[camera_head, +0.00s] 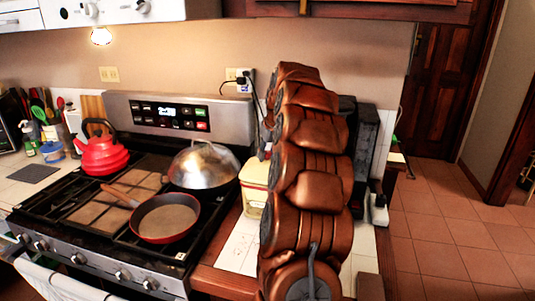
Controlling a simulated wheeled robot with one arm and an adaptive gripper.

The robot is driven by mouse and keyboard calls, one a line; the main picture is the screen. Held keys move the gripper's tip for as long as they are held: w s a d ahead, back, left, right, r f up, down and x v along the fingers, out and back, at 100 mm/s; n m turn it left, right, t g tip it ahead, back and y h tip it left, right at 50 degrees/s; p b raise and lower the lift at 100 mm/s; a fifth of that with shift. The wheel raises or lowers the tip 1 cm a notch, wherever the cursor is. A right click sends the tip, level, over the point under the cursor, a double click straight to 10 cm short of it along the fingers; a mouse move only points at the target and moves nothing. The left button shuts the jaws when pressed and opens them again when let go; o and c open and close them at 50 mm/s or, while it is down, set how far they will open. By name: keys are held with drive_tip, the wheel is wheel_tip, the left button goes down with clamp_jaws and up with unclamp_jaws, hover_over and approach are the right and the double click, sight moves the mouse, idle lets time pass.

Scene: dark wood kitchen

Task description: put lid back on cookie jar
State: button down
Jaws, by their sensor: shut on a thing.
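A cream-yellow container (253,196), which looks like the cookie jar, stands on the counter just right of the stove. My arm hides its right side, and I cannot tell whether its top is open or covered. I cannot make out a separate lid. My brown segmented arm rises over the counter in front of the jar. My gripper is not visible, hidden behind the arm or out of the picture, so what it holds cannot be seen.
The stove left of the jar holds a red kettle (102,155), a red pan (165,220) and a domed metal cover (203,164). A dark appliance (365,140) stands behind my arm. A narrow tiled counter strip (240,245) shows in front of the jar. Open floor (450,245) lies right.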

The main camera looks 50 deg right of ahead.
drive_tip(key=c, duration=0.7)
unclamp_jaws()
drive_tip(key=o, duration=0.5)
drive_tip(key=shift+c, duration=0.2)
drive_tip(key=shift+r, duration=0.1)
drive_tip(key=shift+r+p, duration=1.25)
drive_tip(key=shift+r, duration=2.2)
clamp_jaws()
